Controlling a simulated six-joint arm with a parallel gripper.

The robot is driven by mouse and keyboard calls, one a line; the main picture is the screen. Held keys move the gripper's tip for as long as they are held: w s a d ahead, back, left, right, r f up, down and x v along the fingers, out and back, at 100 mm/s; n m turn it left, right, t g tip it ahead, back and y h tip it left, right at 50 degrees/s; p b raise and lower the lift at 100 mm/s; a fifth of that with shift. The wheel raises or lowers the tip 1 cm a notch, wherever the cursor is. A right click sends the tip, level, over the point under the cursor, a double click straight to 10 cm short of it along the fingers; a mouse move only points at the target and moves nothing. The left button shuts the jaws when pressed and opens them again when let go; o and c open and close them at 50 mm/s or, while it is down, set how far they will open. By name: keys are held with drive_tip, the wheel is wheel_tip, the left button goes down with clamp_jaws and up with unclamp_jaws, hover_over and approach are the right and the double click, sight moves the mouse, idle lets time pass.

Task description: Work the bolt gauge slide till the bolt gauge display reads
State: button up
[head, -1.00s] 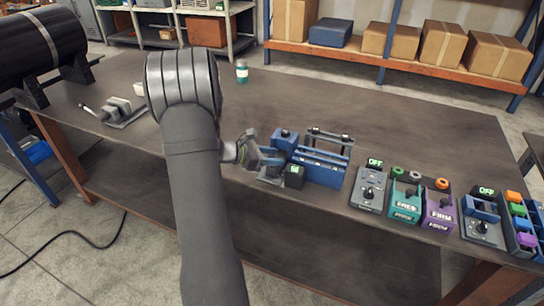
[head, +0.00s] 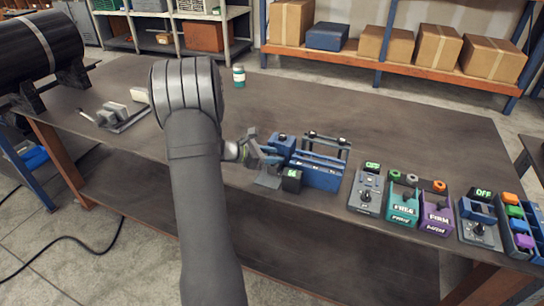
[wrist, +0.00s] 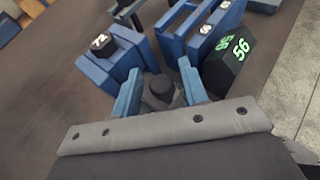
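The bolt gauge is a blue fixture (head: 320,172) near the table's front edge, with a dark display block (head: 291,180) at its front left corner. In the wrist view the display (wrist: 238,50) shows green digits reading 56. A blue block with a white label (wrist: 104,50) stands at the left. My gripper (wrist: 160,66) has its two blue fingers apart, one on each side of a dark round knob (wrist: 160,92). A small gap seems to show beside the knob. In the head view my gripper (head: 272,156) is at the gauge's left end, partly hidden.
A grey box with a dial (head: 366,192), a green box (head: 402,206) and a purple box (head: 436,215) stand to the right along the front edge. A grey clamp-like fixture (head: 122,116) lies far left. A small jar (head: 239,77) stands behind. The table's middle is clear.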

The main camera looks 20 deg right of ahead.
drive_tip(key=shift+o, duration=0.2)
drive_tip(key=shift+a, duration=0.1)
drive_tip(key=v, duration=1.7)
drive_tip(key=shift+a, duration=0.1)
drive_tip(key=d+r+m+y, duration=0.6)
drive_tip(key=d+m+y, duration=0.15)
drive_tip(key=m, duration=0.45)
drive_tip(key=d+r+m+y, duration=0.6)
drive_tip(key=d+m, duration=0.3)
drive_tip(key=m, duration=0.3)
drive_tip(key=f, duration=1.7)
drive_tip(key=shift+a+f, duration=0.2)
drive_tip(key=shift+a, duration=0.05)
